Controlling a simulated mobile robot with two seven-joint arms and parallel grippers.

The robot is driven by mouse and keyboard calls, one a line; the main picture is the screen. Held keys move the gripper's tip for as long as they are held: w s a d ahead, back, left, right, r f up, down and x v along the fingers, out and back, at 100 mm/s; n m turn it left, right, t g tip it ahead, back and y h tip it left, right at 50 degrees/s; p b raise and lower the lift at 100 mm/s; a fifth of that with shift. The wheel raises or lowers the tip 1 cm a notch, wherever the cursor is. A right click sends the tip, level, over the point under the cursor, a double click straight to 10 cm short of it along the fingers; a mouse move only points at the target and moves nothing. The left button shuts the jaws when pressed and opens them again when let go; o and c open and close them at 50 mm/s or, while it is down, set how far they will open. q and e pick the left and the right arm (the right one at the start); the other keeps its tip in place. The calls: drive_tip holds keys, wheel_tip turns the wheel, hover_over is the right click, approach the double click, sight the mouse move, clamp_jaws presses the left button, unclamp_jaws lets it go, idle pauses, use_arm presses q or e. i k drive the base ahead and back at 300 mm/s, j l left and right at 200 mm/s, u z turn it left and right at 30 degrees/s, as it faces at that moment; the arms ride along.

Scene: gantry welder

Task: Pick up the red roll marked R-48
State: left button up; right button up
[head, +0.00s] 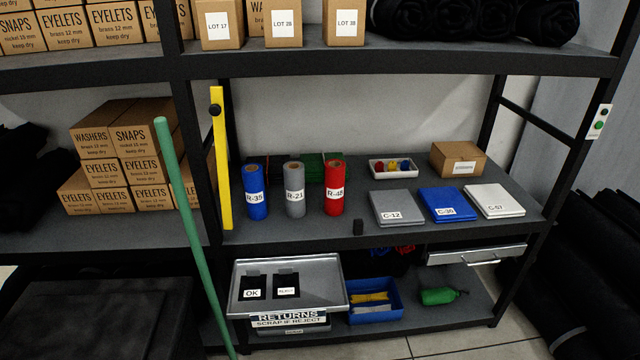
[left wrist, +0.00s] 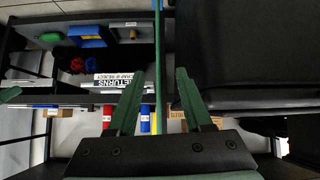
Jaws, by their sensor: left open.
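The red roll marked R-48 (head: 333,206) stands upright on the middle shelf, the rightmost of three rolls. The grey roll R-21 (head: 294,208) and the blue roll R-35 (head: 256,211) stand to its left, with small gaps between them. That view looks upside down. A red piece (left wrist: 108,114), apparently the red roll, shows beyond the left finger, partly hidden. My left gripper does not show in the head view.
A green pole (head: 190,225) leans before the shelf, left of the rolls. A yellow bar (head: 221,160) stands beside the blue roll. Folded packs (head: 397,207) lie to the right. An upper shelf (head: 400,67) hangs above.

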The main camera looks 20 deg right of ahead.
sight(335, 169)
drive_tip(key=i+l+u, duration=0.1)
drive_tip(key=l, duration=0.25)
drive_tip(key=i+l+u, duration=0.15)
drive_tip(key=l, duration=0.25)
drive_tip(key=i+l+u, duration=0.1)
drive_tip(key=l, duration=0.3)
drive_tip(key=i, duration=0.05)
